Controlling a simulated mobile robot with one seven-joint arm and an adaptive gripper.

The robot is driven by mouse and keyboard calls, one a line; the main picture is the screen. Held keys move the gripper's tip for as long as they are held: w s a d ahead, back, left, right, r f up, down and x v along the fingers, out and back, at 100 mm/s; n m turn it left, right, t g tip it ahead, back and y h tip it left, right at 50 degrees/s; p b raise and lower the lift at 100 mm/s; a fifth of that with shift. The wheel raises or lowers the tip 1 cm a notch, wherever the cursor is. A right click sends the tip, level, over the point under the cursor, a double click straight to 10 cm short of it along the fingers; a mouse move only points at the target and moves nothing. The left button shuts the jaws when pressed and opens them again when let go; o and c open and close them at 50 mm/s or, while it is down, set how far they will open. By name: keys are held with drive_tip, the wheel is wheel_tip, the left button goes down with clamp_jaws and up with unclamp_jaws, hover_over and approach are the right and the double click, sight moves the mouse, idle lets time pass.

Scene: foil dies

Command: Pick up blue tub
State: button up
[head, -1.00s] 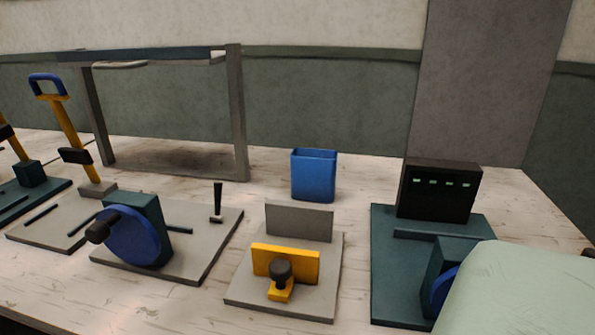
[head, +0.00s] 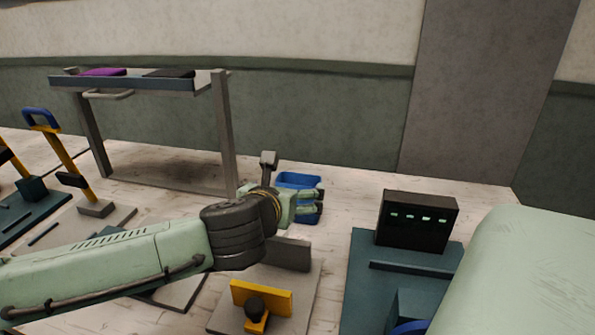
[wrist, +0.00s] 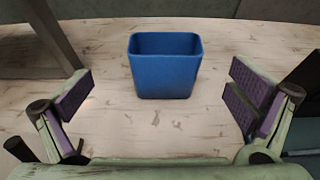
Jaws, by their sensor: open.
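The blue tub (wrist: 165,76) stands upright on the pale wooden surface, its open top facing up. In the wrist view it sits ahead of my gripper (wrist: 160,103), roughly midway between the two spread fingers. The fingers are open, with purple pads, and neither touches the tub. In the head view my gripper (head: 308,206) is in front of the tub (head: 298,181) and hides much of it; only the upper part and rim show clearly.
A grey metal stand (head: 222,130) is left of the tub, with a purple item (head: 103,72) on top. A yellow clamp fixture (head: 262,297) is in front. A dark box with green lights (head: 418,222) stands at right. The wall is behind.

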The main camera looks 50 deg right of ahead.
sight(301, 179)
drive_tip(key=x, duration=0.3)
drive_tip(key=p+x, duration=0.1)
drive_tip(key=x, duration=0.2)
drive_tip(key=p+x, duration=0.1)
drive_tip(key=x, duration=0.2)
drive_tip(key=shift+s+d, duration=0.2)
drive_tip(key=shift+d, duration=0.2)
drive_tip(key=shift+r, duration=0.1)
drive_tip(key=c, duration=1.1)
